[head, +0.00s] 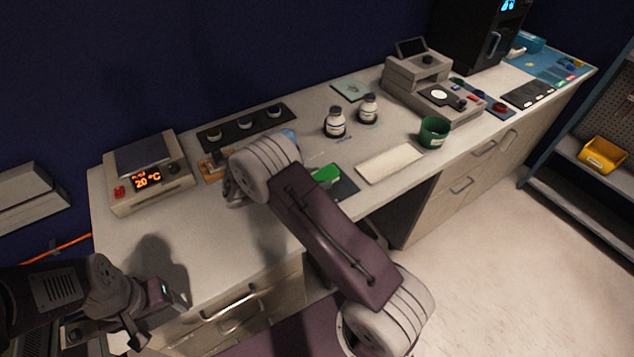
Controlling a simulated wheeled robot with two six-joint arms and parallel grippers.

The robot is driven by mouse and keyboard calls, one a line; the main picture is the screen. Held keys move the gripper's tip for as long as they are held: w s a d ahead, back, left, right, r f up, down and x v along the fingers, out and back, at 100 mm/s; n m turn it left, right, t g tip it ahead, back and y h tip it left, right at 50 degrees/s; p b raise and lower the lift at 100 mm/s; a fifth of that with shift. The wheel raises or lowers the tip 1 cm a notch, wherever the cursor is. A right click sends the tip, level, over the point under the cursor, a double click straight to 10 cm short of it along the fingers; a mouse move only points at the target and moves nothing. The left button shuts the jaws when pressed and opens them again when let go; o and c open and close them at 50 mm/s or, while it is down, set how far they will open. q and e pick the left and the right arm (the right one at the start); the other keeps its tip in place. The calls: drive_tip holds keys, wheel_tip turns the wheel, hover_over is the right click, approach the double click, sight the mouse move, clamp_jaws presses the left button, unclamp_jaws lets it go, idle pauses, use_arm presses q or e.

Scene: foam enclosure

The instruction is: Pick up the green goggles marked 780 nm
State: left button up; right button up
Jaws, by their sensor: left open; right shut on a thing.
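I cannot make out goggles or a 780 nm marking for certain. A small bright green thing (325,174) lies on a dark mat (344,187) at the bench's front, just right of my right arm; it is partly hidden and too small to identify. My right gripper (236,192) is over the bench, mostly hidden behind its own wrist. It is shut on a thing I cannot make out. My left gripper (132,322) is open and low at the bottom left, by the bench's front edge.
On the bench (225,235) stand a 20 °C heater (146,180), a dark strip with several pots (246,127), two white bottles (335,123), a green cup (434,132), a pale pad (390,163) and a grey instrument (418,75). The front left of the bench is clear.

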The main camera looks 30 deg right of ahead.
sight(319, 177)
drive_tip(key=r, duration=0.3)
drive_tip(key=shift+d, duration=0.35)
drive_tip(key=d+r+b, duration=0.1)
drive_tip(key=d+r, duration=0.5)
drive_tip(key=d, duration=0.5)
drive_tip(key=shift+w+r, duration=0.25)
drive_tip(key=shift+r, duration=0.05)
